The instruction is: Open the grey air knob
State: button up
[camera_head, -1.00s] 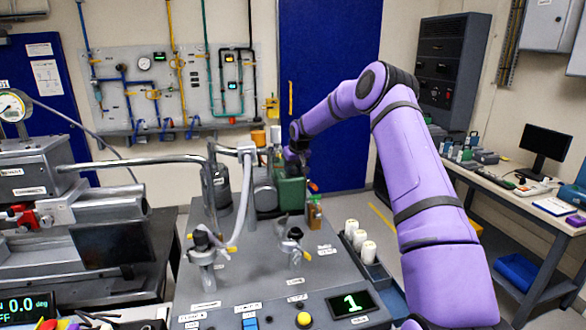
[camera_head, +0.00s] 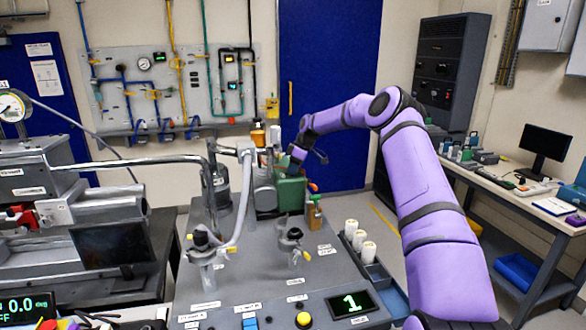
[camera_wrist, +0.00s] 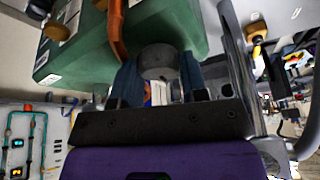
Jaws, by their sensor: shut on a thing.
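The grey air knob (camera_wrist: 158,62) is a round grey knob beside a green housing, seen in the wrist view. My gripper (camera_wrist: 160,80) has a dark finger on each side of it and is shut on it. In the head view, my gripper (camera_head: 291,170) is at the green box (camera_head: 290,194) at the back of the grey bench. The knob cannot be made out there behind my gripper. The green box also fills the upper left of the wrist view (camera_wrist: 75,40), with an orange lever (camera_wrist: 116,30) close to the fingers.
A grey cylinder (camera_head: 264,190) stands left of the green box, and a small brown bottle (camera_head: 313,214) stands right of it. Pale pipes (camera_head: 238,205) rise from the grey bench (camera_head: 262,270) in front. White-topped containers (camera_head: 360,240) stand at its right edge.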

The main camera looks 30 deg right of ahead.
jog(key=n, duration=0.2)
jog(key=n+g, duration=0.1)
jog(key=n, duration=0.1)
jog(key=shift+g+y, duration=0.3)
jog(key=shift+y, duration=0.1)
jog(key=shift+d+n+g, duration=0.1)
jog(key=shift+n+g, duration=0.5)
jog(key=shift+n, duration=1.5)
jog(key=o, duration=0.9)
jog(key=v, duration=1)
jog(key=shift+w+d+r, duration=0.15)
jog(key=shift+d+r, duration=0.05)
jog(key=shift+r, duration=0.15)
